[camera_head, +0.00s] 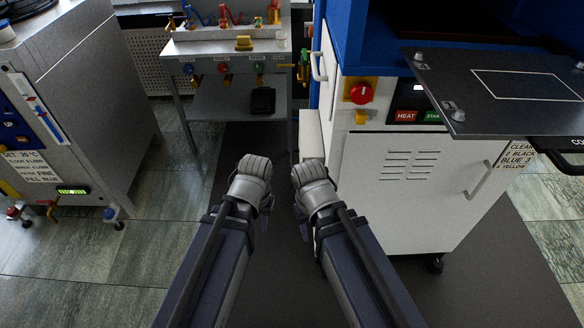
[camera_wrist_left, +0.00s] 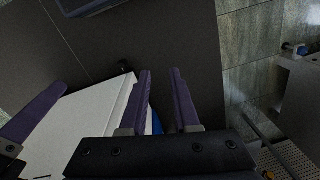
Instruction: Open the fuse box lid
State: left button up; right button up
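A plain whitish box (camera_head: 311,135) stands low against the left side of the blue and white press. It may be the fuse box; I cannot make out a lid or latch. A white box-like body (camera_wrist_left: 85,125) also shows in the left wrist view, partly hidden by the gripper. My left gripper (camera_head: 266,207) is over the dark floor mat, nearer to me than the box and apart from it. In the left wrist view its two purple fingers (camera_wrist_left: 162,100) stand apart with an empty gap. My right gripper (camera_head: 301,222) is beside it; its finger gap is hidden.
The press cabinet (camera_head: 407,180) with its door handle and red knob stands at right, with a dark plate (camera_head: 505,88) jutting out above. A valve bench (camera_head: 222,47) is behind. A grey machine (camera_head: 75,110) stands at left. The floor mat (camera_head: 262,282) is clear.

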pick_arm(q)
jog(key=w+a+f+n+t+h+b, duration=0.1)
jog(key=w+f+b, duration=0.1)
jog(key=f+b, duration=0.65)
jog(key=w+a+f+n+b, duration=0.1)
jog(key=w+a+f+b, duration=0.1)
jog(key=f+b, duration=0.7)
jog(key=n+t+h+b, duration=0.5)
jog(key=n+t+b, duration=0.4)
jog(key=t, duration=0.5)
send_near(292, 160)
jog(key=w+b, duration=0.1)
jog(key=w, duration=0.1)
jog(key=shift+m, duration=0.3)
jog(key=shift+d+f+b+x, duration=0.1)
jog(key=shift+f+b+x, duration=0.2)
jog(key=shift+x, duration=1.1)
jog(key=shift+d+f+b+x, duration=0.1)
jog(key=shift+b+x, duration=0.25)
jog(key=shift+x, duration=1.05)
jog(key=shift+d+f+b+x, duration=0.15)
jog(key=shift+b+x, duration=0.2)
jog(key=shift+x, duration=1.05)
jog(key=shift+s+a, duration=0.1)
jog(key=shift+s, duration=0.1)
jog(key=shift+c, duration=0.2)
grip_shut()
